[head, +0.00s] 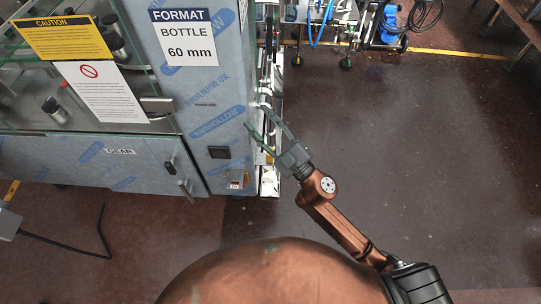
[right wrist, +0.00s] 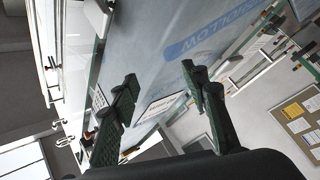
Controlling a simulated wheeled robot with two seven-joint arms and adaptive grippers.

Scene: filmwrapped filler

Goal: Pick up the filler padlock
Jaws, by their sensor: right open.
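The film-wrapped filler (head: 190,105) fills the left of the head view, with a glass guard above and a blue-grey cabinet below. I cannot make out the padlock with certainty; a small red and white item (head: 236,183) sits low on the cabinet's right panel, too small to identify. My right gripper (head: 257,115) is open and empty beside the cabinet's right edge, fingers pointing up and left. In the right wrist view its fingers (right wrist: 160,75) are spread in front of the wrapped panel (right wrist: 150,55), with nothing between them. My left gripper is not in view.
A black square fitting (head: 219,152) and a door handle (head: 185,187) stand out from the cabinet front. A conveyor rail (head: 271,170) runs along its right side. A grey box (head: 9,222) with a black cable lies at left. The floor (head: 420,150) to the right is clear.

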